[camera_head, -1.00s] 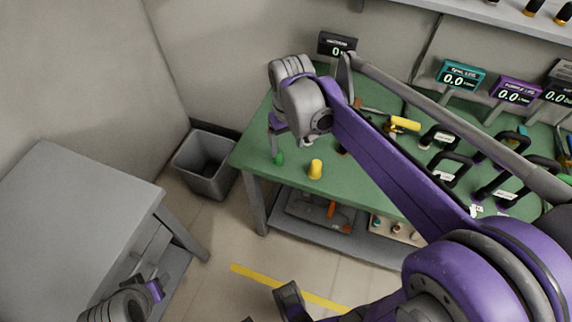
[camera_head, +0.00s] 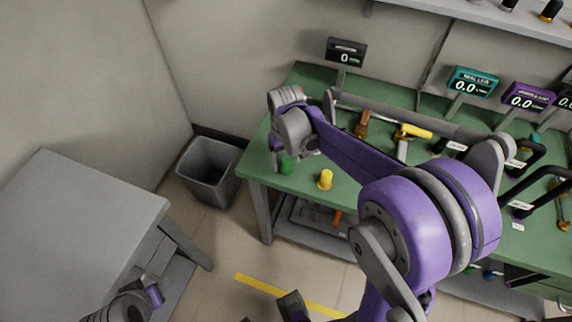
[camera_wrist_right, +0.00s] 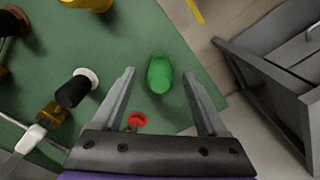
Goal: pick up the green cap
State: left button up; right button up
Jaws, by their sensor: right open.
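The green cap (camera_head: 285,165) stands on the green bench top near its left corner. In the right wrist view the green cap (camera_wrist_right: 160,73) lies between the spread finger tips, slightly beyond them. My right gripper (camera_head: 282,161) is at the cap in the head view, partly hiding it. The right gripper (camera_wrist_right: 159,76) is open with nothing held; contact with the cap cannot be made out. My left gripper (camera_head: 150,290) is at the lower left, low beside the grey cabinet; its fingers are not clear.
A yellow cap (camera_head: 325,180) stands right of the green one. A red-topped item (camera_wrist_right: 137,120) and a black-handled tool (camera_wrist_right: 76,90) lie near the right gripper. A yellow-handled tool (camera_head: 412,131) is farther right. A grey bin (camera_head: 209,171) stands left of the bench.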

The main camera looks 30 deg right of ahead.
aim_at(286, 160)
jog(key=shift+f, duration=0.35)
grip_shut()
jog(key=shift+r, duration=0.15)
notch_tip(286, 160, up, 10)
jog(key=shift+f+p, duration=0.1)
jog(key=shift+p, duration=0.3)
